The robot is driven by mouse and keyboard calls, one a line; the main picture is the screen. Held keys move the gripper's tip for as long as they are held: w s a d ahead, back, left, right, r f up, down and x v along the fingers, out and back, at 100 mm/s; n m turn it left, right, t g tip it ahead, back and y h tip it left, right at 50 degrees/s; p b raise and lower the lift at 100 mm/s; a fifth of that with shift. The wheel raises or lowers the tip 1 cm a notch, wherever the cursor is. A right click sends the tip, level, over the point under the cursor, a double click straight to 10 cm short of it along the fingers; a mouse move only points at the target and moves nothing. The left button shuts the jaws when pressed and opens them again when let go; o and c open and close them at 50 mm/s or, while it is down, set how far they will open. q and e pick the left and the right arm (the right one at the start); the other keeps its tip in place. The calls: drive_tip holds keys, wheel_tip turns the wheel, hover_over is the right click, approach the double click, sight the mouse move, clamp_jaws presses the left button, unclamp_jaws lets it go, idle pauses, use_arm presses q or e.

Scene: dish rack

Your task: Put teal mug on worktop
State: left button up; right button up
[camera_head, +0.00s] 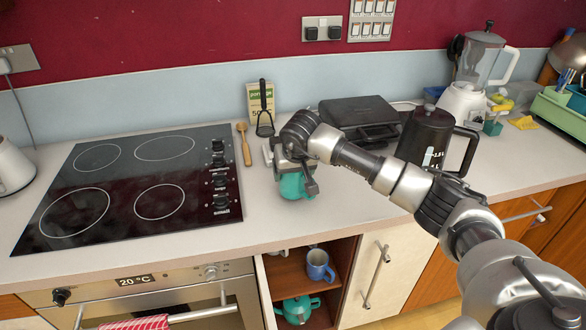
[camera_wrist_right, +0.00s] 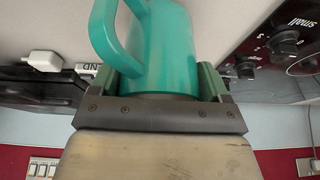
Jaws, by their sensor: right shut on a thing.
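The teal mug (camera_head: 293,187) is at the worktop (camera_head: 262,222), just right of the hob. My right gripper (camera_head: 297,178) is shut on it from above. In the right wrist view the mug (camera_wrist_right: 160,50) sits between the two fingers of the gripper (camera_wrist_right: 165,85), with its handle to the left. The gripper hides part of the mug in the head view. I cannot tell whether the mug's base touches the worktop. My left gripper is not in view.
A black hob (camera_head: 140,190) lies to the left. A wooden spoon (camera_head: 244,145), a box (camera_head: 255,100), a black grill (camera_head: 358,115) and a dark jug (camera_head: 425,140) stand behind. Below, an open cupboard holds a blue mug (camera_head: 319,266) and a teal teapot (camera_head: 297,309).

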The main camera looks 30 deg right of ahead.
drive_tip(key=shift+f, duration=0.1)
idle(0.3)
drive_tip(key=shift+f+b, duration=0.65)
drive_tip(key=shift+f, duration=0.15)
drive_tip(key=shift+f, duration=0.2)
drive_tip(key=o, duration=1.1)
drive_tip(key=shift+c, duration=0.2)
drive_tip(key=d+b+v, duration=0.1)
drive_tip(key=b+v, duration=0.1)
drive_tip(key=v, duration=0.9)
drive_tip(key=shift+a, duration=0.5)
drive_tip(key=shift+c, duration=0.2)
drive_tip(key=shift+f, duration=0.1)
clamp_jaws()
